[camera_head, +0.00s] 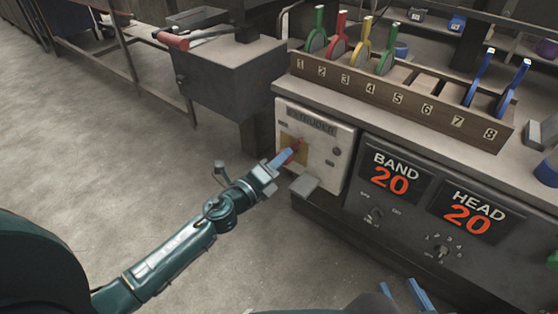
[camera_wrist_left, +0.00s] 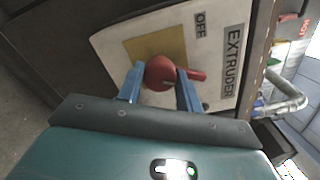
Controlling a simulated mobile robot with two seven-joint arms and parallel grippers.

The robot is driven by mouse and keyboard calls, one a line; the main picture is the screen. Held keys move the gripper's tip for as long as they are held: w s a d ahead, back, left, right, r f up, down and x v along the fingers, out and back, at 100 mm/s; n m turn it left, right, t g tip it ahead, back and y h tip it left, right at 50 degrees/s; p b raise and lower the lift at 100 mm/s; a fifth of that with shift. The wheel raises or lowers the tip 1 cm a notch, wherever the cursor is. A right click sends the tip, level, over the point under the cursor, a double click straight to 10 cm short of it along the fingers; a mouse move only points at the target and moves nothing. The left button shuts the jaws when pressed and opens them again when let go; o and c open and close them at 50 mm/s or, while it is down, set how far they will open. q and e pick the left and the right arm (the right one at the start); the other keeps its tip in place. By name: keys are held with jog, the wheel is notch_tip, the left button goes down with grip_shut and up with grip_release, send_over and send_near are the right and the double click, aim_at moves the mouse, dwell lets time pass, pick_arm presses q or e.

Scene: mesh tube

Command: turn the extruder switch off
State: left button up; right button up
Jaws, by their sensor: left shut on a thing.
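The extruder panel (camera_head: 318,172) is a pale box front with an EXTRUDER label, at the left end of the bench. Its red rotary switch (camera_head: 299,147) sits on a yellow plate and is partly hidden by my left gripper (camera_head: 285,157). In the left wrist view the red switch (camera_wrist_left: 160,73) is between the two blue fingers of my left gripper (camera_wrist_left: 159,82), which is shut on it. Its red handle sticks out to the right there, below the OFF label (camera_wrist_left: 200,24). My right gripper (camera_head: 403,294) shows only blue fingertips at the bottom edge, spread apart.
The BAND display (camera_head: 391,176) and the HEAD display (camera_head: 469,212), both reading 20, are right of the panel. Above is a numbered rack (camera_head: 400,96) with colored levers. A grey box (camera_head: 230,80) stands behind left. The floor at left is clear.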

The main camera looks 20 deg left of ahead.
pick_arm(q)
jog(key=n+p, duration=0.1)
jog(key=n, duration=0.4)
pick_arm(e)
jog(key=shift+d+r+m+t, duration=0.15)
jog(key=shift+d+r, duration=0.05)
jog(key=shift+r, duration=0.25)
jog(key=shift+d+r+m+t, duration=0.15)
jog(key=shift+d+r, duration=0.05)
jog(key=shift+r, duration=0.2)
pick_arm(q)
jog(key=shift+f+n, duration=0.1)
jog(key=shift+n, duration=0.3)
pick_arm(e)
jog(key=shift+s, duration=0.2)
pick_arm(q)
jog(key=o, duration=1)
pick_arm(e)
jog(key=shift+w+r, duration=0.1)
